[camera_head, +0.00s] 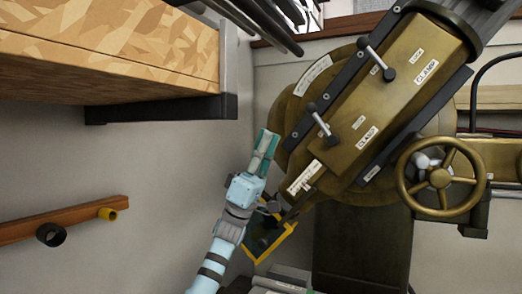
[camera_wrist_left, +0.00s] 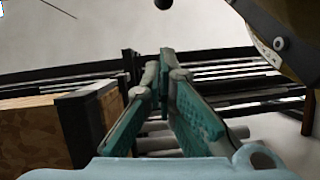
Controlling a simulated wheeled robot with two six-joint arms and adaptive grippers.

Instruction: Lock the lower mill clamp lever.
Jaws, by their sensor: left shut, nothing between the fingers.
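The brass mill head (camera_head: 400,95) carries two clamp levers with ball ends. The lower lever (camera_head: 321,123) stands out from its pivot toward the upper left, beside a CLAMP label (camera_head: 366,138). The upper lever (camera_head: 376,58) stands at a similar slant. My left gripper (camera_head: 270,134) is shut and empty, left of the lower lever and apart from it. Its teal fingers fill the middle of the left wrist view (camera_wrist_left: 160,72), where neither lever can be made out for sure. My right gripper is not in view.
A wooden-topped bench (camera_head: 120,45) with a dark bracket stands at upper left. A spoked handwheel (camera_head: 440,179) is at right. A wooden rail (camera_head: 62,219) with pegs is on the wall at lower left. Dark rods (camera_wrist_left: 250,90) cross the left wrist view.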

